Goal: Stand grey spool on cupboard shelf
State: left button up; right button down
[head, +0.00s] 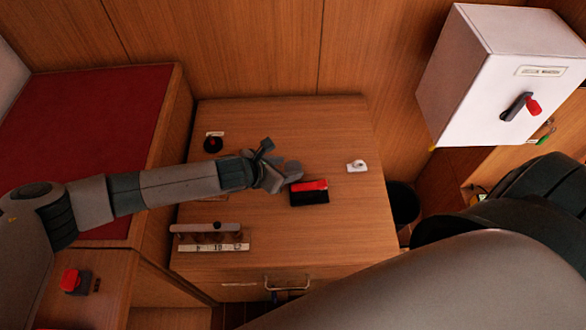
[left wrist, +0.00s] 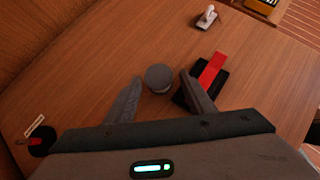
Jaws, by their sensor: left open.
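A round grey object, seen from above and likely the grey spool (left wrist: 158,78), stands on the wooden table between the tips of my left gripper (left wrist: 160,84). The fingers are open on either side of it, with a gap visible at least on the left. In the head view my left gripper (head: 277,163) is over the middle of the table, and the spool largely blends with its grey fingers. A white wall cabinet (head: 480,95) with a red-tipped handle hangs at the upper right, its front shut. No shelf inside shows. My right gripper is not in view.
A black and red block (head: 309,197) lies close beside the left gripper. A small white item (head: 357,166) is further right. A dark round item (head: 213,143) is behind the arm, a rack (head: 210,241) in front. The table's (head: 340,235) front right is clear.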

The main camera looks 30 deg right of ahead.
aim_at(293, 167)
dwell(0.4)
pick_arm(q)
jog(key=shift+w+d+f+p, duration=0.2)
jog(key=shift+d+f+p, duration=0.15)
jog(key=shift+f, duration=0.1)
jog(key=shift+p+x, duration=0.4)
jog(key=shift+x, duration=1.6)
jog(key=shift+w+a+f, duration=0.1)
jog(key=shift+a, duration=0.05)
jog(key=c, duration=1)
jog(key=shift+o, duration=0.2)
